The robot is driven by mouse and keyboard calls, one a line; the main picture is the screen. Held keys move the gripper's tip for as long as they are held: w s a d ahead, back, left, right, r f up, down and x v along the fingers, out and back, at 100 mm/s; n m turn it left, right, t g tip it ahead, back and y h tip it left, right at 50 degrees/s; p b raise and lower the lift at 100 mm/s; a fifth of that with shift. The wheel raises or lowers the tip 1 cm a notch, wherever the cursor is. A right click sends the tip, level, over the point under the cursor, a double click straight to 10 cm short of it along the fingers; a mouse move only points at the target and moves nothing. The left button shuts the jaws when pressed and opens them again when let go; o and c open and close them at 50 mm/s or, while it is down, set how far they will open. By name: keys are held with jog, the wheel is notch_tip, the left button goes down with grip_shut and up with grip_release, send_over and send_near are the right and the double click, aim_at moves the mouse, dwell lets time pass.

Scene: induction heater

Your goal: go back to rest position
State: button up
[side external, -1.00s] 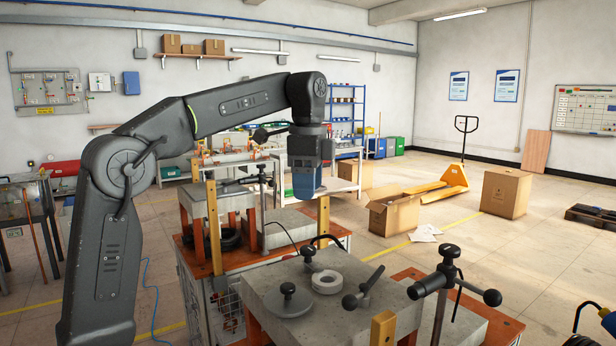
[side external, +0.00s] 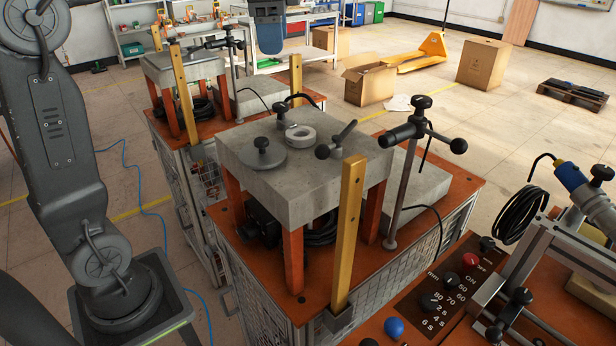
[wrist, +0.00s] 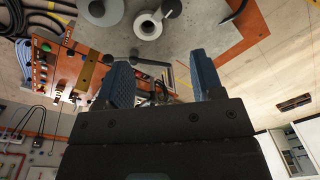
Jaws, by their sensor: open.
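My gripper (side external: 270,40) hangs at the top edge of the side view, above and behind the near heater's grey slab (side external: 330,185), clear of everything. Only its blue lower part shows there; the upper arm is cut off. In the wrist view its two blue fingers stand apart with nothing between them (wrist: 160,80), so it is open and empty. A pale ring (side external: 300,136) lies on the slab beside a grey disc with a black knob (side external: 263,160). The ring also shows below the gripper in the wrist view (wrist: 147,27).
A clamp stand with black handles (side external: 404,170) and a yellow upright bar (side external: 348,230) rise near the slab. A second heater (side external: 180,66) stands behind left. A control panel (side external: 450,290) is at front right. Cardboard boxes (side external: 486,64) stand on the floor behind.

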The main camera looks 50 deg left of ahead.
jog(key=s+d+f+n+t, duration=0.2)
jog(key=s+d+f+n, duration=0.2)
jog(key=s+f, duration=0.4)
jog(key=s+d+f+n+t, duration=0.2)
jog(key=s+d+f+n, duration=0.2)
jog(key=s+f, duration=0.4)
jog(key=shift+d+f+t, duration=0.15)
jog(key=shift+f+t, duration=0.2)
jog(key=shift+t, duration=0.05)
jog(key=shift+s, duration=0.1)
